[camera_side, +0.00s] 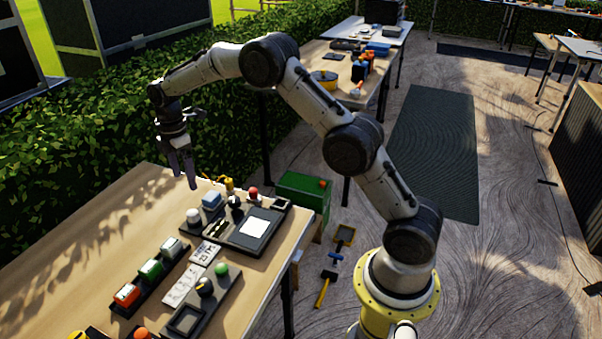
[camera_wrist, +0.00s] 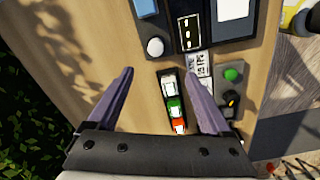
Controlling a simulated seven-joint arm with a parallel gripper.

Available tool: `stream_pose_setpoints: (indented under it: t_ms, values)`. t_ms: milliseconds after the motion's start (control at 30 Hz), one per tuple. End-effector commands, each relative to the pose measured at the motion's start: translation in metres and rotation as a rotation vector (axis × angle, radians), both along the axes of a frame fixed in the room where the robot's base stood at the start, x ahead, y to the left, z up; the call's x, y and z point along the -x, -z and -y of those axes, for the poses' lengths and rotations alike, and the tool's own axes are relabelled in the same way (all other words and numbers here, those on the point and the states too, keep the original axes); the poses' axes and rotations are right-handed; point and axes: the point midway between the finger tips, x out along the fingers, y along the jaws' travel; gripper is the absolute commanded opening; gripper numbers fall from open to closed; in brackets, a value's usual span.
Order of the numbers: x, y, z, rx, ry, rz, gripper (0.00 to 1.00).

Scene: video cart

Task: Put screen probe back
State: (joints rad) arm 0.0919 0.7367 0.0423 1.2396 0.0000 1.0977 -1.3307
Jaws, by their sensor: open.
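My gripper (camera_side: 183,182) hangs open and empty, pointing down above the far part of the wooden table; its two purple-grey fingers frame the wrist view (camera_wrist: 157,72). A dark console (camera_side: 228,239) with a white screen (camera_side: 255,227) lies on the table, to the right of my gripper. The screen also shows at the top of the wrist view (camera_wrist: 232,8). Small pieces stand by the console: a red ball-topped piece (camera_side: 253,190), a yellow piece (camera_side: 229,184) and a dark rounded piece (camera_side: 234,202). I cannot tell which piece is the screen probe.
A blue block (camera_side: 211,200) and white knob (camera_side: 193,215) stand beside the console. A dark rack holds white, green (camera_side: 151,269) and red blocks. Printed cards (camera_side: 183,285) and a panel with a green knob (camera_side: 222,269) lie nearer. The table's left side is bare.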

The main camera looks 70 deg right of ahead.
Motion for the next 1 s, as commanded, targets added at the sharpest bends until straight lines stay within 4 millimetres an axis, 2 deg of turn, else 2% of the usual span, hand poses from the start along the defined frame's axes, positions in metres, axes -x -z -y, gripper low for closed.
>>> stream_pose_setpoints:
  t_ms: [33,200,400,500,633,733,900,1000]
  values:
    - [0.009,-0.022,-0.003,0.0,0.037,0.025,0.83]
    - [0.059,-0.089,-0.015,-0.01,0.231,0.098,0.83]
    - [0.134,-0.147,-0.028,-0.046,0.467,0.185,0.83]
    - [0.175,-0.165,-0.033,-0.073,0.583,0.228,0.83]
    - [0.23,-0.179,-0.039,-0.117,0.735,0.28,0.83]
    - [0.272,-0.181,-0.043,-0.158,0.849,0.318,0.83]
    - [0.335,-0.17,-0.048,-0.236,1.031,0.37,0.83]
    - [0.362,-0.159,-0.05,-0.275,1.114,0.389,0.83]
